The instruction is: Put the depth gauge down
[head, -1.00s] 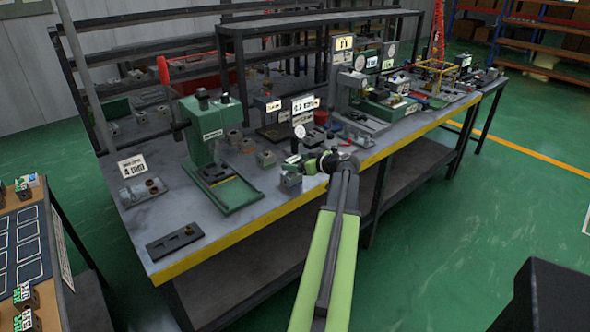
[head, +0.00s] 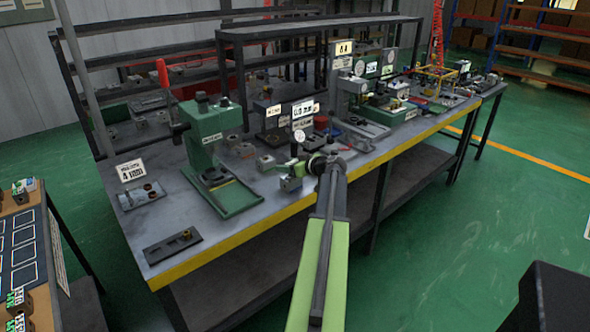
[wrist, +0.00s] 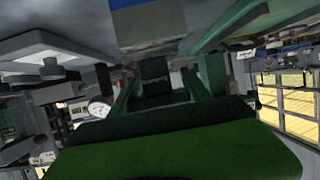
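My gripper (head: 297,168) is at the end of my green arm, low over the front edge of the workbench (head: 222,228), beside a small grey block (head: 290,184). In the wrist view, a dark lettered piece (wrist: 153,75) shows between green uprights, above a broad dark green surface. I cannot tell whether this piece is the depth gauge or whether my gripper is closed on it. A round white dial (head: 299,135) shows just behind my gripper; a dial (wrist: 98,109) also shows at left in the wrist view. I cannot clearly identify the depth gauge.
A green press (head: 212,135) with a red lever stands left of my gripper. A dark flat plate (head: 172,246) lies at the near left corner, and a signed tray (head: 140,196) lies behind it. Bare bench top lies between plate and press. Several instruments crowd the right.

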